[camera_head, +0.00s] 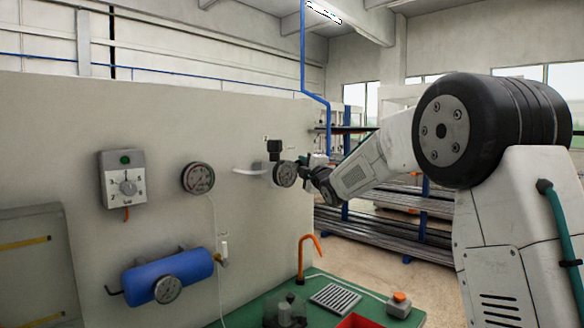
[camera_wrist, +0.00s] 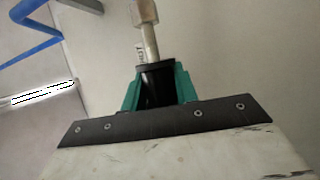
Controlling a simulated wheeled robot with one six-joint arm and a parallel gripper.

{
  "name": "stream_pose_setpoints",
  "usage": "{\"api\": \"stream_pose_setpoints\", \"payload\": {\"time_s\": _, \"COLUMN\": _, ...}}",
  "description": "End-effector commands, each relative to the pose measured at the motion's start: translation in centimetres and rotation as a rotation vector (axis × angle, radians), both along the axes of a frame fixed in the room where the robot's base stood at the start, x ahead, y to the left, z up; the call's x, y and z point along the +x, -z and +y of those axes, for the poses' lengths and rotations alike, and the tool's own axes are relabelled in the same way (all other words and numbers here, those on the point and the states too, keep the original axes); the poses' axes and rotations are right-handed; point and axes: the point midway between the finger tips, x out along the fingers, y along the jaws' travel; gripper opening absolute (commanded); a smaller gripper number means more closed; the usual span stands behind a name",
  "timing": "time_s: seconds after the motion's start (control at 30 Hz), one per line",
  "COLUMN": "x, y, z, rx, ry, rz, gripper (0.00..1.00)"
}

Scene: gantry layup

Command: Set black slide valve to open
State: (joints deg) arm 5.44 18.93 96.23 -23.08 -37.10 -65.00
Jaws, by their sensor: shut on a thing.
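My gripper (camera_wrist: 157,92) shows in the wrist view with its green fingers closed on both sides of a black part, which I take to be the black slide valve (camera_wrist: 153,72). A metal stem (camera_wrist: 150,42) runs from the black part to a pale brass-coloured fitting (camera_wrist: 143,11). In the head view my gripper (camera_head: 306,165) is at the wall, just right of a round gauge (camera_head: 285,174). A black block (camera_head: 274,148) stands above that gauge. My wrist and the gauge partly hide the held part there, and the valve's setting is not readable.
On the wall are a dial box (camera_head: 124,179), another gauge (camera_head: 198,178) and a blue cylinder (camera_head: 168,276). Below stands a green bench top (camera_head: 262,312) with an orange hooked pipe (camera_head: 303,255). Racks of long bars (camera_head: 400,222) stand behind my arm.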

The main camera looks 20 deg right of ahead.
Motion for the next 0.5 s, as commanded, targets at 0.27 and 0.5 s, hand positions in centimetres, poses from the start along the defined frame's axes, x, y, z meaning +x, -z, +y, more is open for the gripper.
{"api": "stream_pose_setpoints", "payload": {"time_s": 0.27, "x": -0.05, "y": 0.33, "z": 0.47, "rx": -0.002, "ry": -0.006, "rz": 0.005, "gripper": 0.46}}
{"api": "stream_pose_setpoints", "payload": {"time_s": 0.5, "x": -0.03, "y": 0.22, "z": 0.11, "rx": -0.002, "ry": -0.003, "rz": 0.004, "gripper": 0.51}}
